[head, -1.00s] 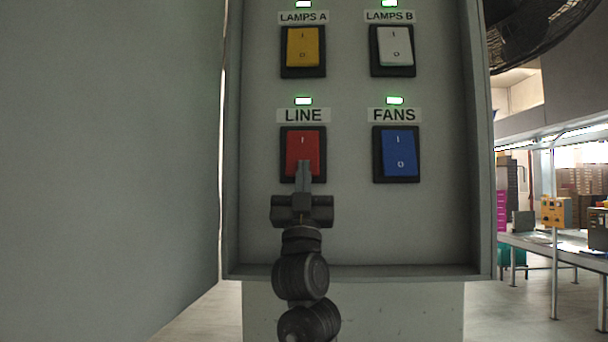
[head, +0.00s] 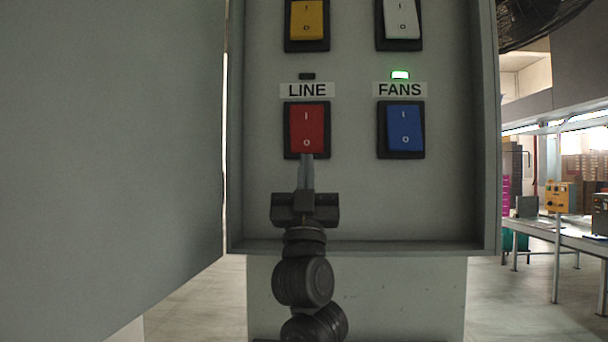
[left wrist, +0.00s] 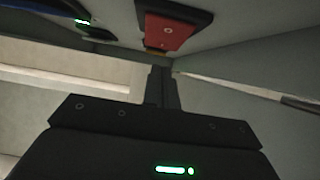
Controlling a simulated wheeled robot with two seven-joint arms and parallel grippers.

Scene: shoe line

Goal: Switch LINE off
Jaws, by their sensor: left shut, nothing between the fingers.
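The red LINE rocker switch (head: 307,128) sits in a black frame under its LINE label (head: 307,91). The small lamp (head: 307,76) above that label is dark. My left gripper (head: 306,158) is shut and empty, its fingertips just below the lower end of the red rocker, near the O mark. In the left wrist view the red switch (left wrist: 170,32) is beyond the closed fingers (left wrist: 160,72), which look slightly apart from it. My right gripper is in neither view.
The blue FANS switch (head: 404,128) is to the right, with its lamp (head: 400,75) lit green. Yellow (head: 307,20) and white (head: 402,20) switches are above. The panel box has raised side walls (head: 486,150) and a bottom ledge (head: 360,247). A large grey door-like panel (head: 110,130) stands at the left.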

